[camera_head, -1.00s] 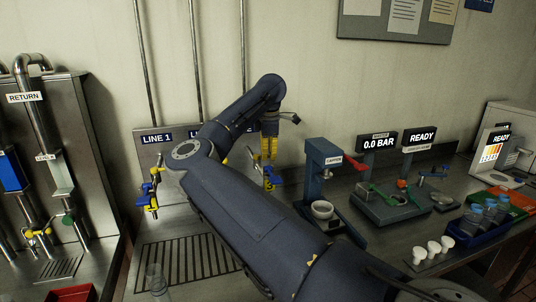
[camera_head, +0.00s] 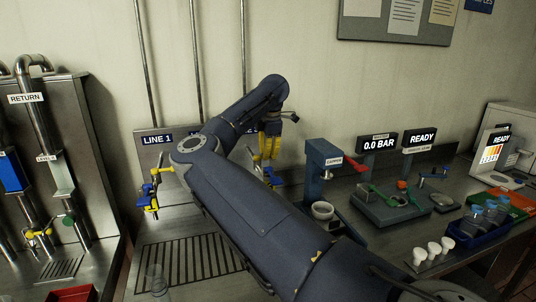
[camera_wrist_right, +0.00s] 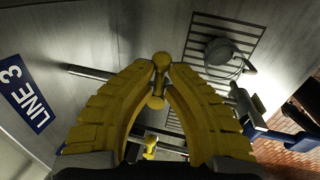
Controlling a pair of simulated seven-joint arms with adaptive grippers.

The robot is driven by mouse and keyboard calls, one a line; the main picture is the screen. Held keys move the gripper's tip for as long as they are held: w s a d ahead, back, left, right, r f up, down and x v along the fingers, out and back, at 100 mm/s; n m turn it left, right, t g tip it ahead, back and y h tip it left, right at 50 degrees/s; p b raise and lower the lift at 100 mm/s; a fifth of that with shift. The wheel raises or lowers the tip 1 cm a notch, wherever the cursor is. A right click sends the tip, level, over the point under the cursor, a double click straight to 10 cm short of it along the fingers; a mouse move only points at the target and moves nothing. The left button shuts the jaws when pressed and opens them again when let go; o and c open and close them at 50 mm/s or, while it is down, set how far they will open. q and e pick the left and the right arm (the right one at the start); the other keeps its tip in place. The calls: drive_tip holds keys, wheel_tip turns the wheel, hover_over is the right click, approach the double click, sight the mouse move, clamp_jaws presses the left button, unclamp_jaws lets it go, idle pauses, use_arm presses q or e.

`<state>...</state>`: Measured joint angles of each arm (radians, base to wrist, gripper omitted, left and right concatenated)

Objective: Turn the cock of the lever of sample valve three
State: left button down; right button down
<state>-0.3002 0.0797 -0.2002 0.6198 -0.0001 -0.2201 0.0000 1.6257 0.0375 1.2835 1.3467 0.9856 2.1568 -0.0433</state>
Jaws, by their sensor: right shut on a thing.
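My right gripper (camera_head: 267,158) is in front of the wall panel, pointing down at a sample valve mostly hidden behind my arm and fingers. In the right wrist view, the two yellow fingers of my right gripper (camera_wrist_right: 161,85) are closed around a yellow lever (camera_wrist_right: 160,64) with rounded ends. A blue LINE 3 label (camera_wrist_right: 27,95) is on the panel at the left of that view. In the head view, the LINE 1 valve (camera_head: 150,197), blue and yellow, is to the left. My left gripper does not show.
A slotted drain grate (camera_head: 180,262) lies below the valves. A clear glass (camera_head: 155,280) stands at its front left. A dark press stand (camera_head: 322,168) is close to the right of my gripper. Gauges and a blue crate (camera_head: 480,232) are farther right.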

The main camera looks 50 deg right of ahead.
drive_tip(key=shift+f, duration=0.1)
drive_tip(key=c, duration=1.5)
unclamp_jaws()
wheel_tip(320, 180, up, 12)
drive_tip(key=s+a, duration=0.1)
drive_tip(key=s, duration=0.1)
drive_tip(key=shift+f, duration=0.1)
